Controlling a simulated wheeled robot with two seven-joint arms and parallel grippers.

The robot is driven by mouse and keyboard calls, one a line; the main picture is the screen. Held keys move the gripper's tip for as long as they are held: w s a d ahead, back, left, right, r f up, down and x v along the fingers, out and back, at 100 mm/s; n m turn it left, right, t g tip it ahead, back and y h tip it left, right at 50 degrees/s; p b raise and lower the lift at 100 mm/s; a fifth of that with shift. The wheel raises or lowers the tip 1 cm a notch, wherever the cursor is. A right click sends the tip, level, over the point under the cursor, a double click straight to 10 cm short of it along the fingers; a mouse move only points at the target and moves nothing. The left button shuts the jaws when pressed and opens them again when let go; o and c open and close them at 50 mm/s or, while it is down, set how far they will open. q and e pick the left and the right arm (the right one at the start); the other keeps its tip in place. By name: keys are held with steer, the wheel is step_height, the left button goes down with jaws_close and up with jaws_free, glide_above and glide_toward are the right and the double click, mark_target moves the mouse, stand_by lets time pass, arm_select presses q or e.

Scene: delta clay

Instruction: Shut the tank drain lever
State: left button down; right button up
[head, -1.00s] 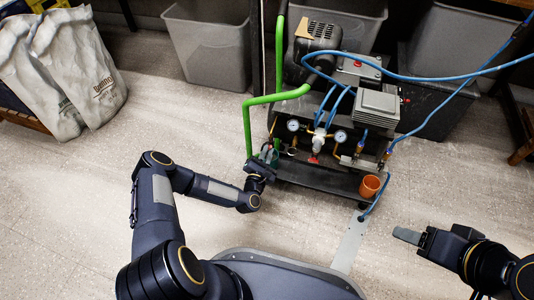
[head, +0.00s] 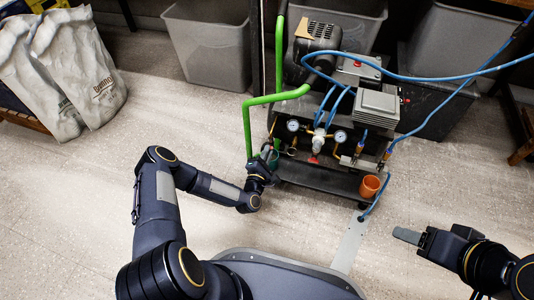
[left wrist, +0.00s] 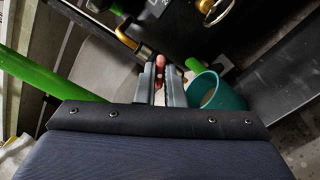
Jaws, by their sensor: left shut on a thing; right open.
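The compressor unit (head: 340,110) stands on the floor with gauges and fittings on its front. My left gripper (head: 266,153) is at the left end of its front, beside the green handle bar. In the left wrist view its two fingers (left wrist: 162,88) are closed around a small reddish lever (left wrist: 160,64), beside a brass fitting (left wrist: 143,52). The fingers hide most of the lever, so its full angle cannot be told. A teal cup (left wrist: 218,90) is just right of the fingers. My right gripper (head: 408,237) is out at the right, away from the unit.
The green handle bar (head: 247,130) rises close to my left gripper. An orange cup (head: 370,187) is at the unit's front right corner, and blue hoses (head: 440,78) run off to the right. Grey bins (head: 208,50) stand behind.

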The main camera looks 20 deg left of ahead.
arm_select(q)
steer(key=m, duration=0.6)
steer(key=shift+f, duration=0.1)
steer(key=shift+m, duration=0.3)
stand_by(0.3)
steer(key=c, duration=1.5)
jaws_free()
steer(key=s+p, duration=0.2)
steer(key=s, duration=0.6)
steer(key=shift+a+p, duration=0.1)
steer(key=shift+p, duration=0.3)
